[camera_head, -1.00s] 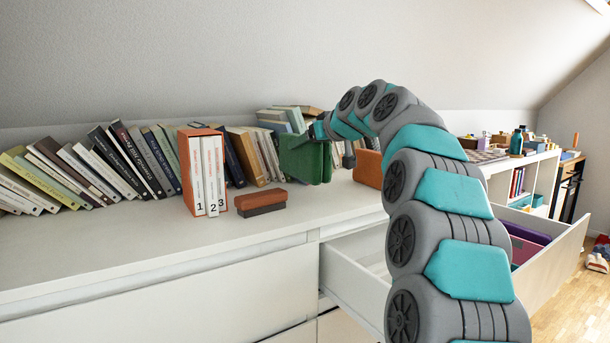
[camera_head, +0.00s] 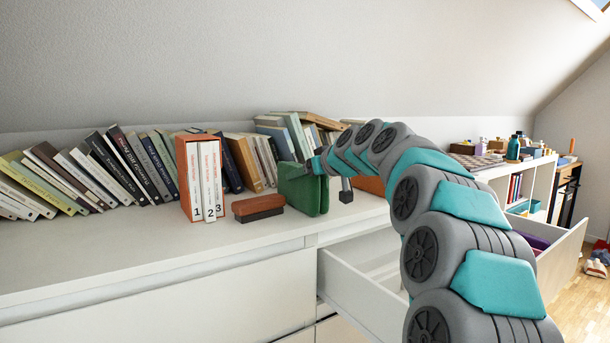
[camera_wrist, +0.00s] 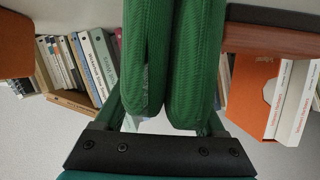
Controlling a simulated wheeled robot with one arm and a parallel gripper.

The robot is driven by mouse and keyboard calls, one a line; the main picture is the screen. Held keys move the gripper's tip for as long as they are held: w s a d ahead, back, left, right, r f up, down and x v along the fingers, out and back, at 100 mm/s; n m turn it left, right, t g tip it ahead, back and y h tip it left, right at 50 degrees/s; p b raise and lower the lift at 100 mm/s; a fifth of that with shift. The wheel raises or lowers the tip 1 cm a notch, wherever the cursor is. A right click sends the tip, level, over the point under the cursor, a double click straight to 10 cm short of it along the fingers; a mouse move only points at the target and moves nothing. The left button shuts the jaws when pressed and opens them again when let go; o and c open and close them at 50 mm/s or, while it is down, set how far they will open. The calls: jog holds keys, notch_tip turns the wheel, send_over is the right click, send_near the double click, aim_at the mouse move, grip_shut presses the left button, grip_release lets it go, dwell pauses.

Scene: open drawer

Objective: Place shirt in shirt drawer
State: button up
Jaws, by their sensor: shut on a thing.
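A folded green shirt (camera_head: 303,190) hangs at the end of my arm in the head view, over or near the white dresser top, right of the brown brush. I cannot tell whether its lower edge touches the top. My gripper (camera_head: 318,164) is shut on its upper part. In the wrist view the green folds (camera_wrist: 195,60) sit between the fingers of my gripper (camera_wrist: 165,115). An open white drawer (camera_head: 352,290) extends from the dresser at lower right. My arm hides much of its inside; purple cloth (camera_head: 532,240) shows near its far end.
A brown brush (camera_head: 258,207) and an orange case of numbered volumes (camera_head: 203,180) stand left of the shirt. Leaning books (camera_head: 120,165) line the wall. An orange item (camera_head: 370,186) is partly behind my arm. The front left dresser top is clear.

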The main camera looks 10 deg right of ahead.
jog(key=shift+f, duration=0.15)
jog(key=o, duration=1.5)
jog(key=shift+s+d+r, duration=0.1)
jog(key=shift+s+r, duration=0.05)
jog(key=shift+r, duration=0.1)
jog(key=v, duration=1.1)
jog(key=shift+s+r, duration=0.1)
jog(key=shift+s, duration=0.25)
